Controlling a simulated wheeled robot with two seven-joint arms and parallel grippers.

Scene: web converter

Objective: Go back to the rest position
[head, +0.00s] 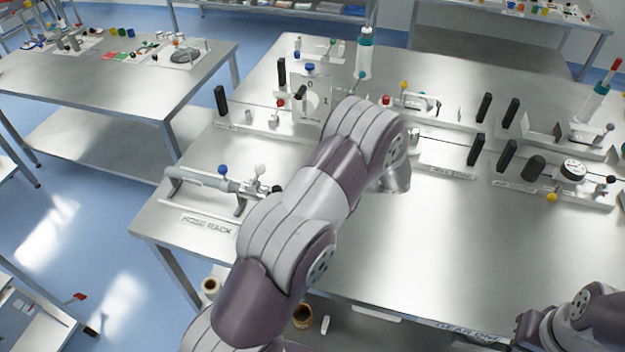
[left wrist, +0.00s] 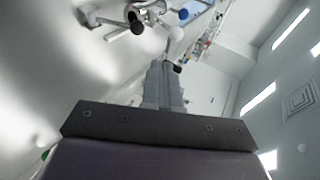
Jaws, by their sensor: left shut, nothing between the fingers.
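My left arm (head: 300,215) comes in from the bottom left of the head view and reaches over the steel table (head: 400,265). Its gripper is hidden behind the arm there. In the left wrist view my left gripper (left wrist: 165,70) is shut and empty, its fingers together. Part of my right arm (head: 585,320) shows at the lower right corner of the head view. Its gripper cannot be made out.
A hose rack (head: 210,182) with a grey tool stands at the table's left. Fixtures with black upright posts (head: 477,150) line the back and right. A teal-capped bottle (head: 364,55) stands at the back. The front middle of the table is clear.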

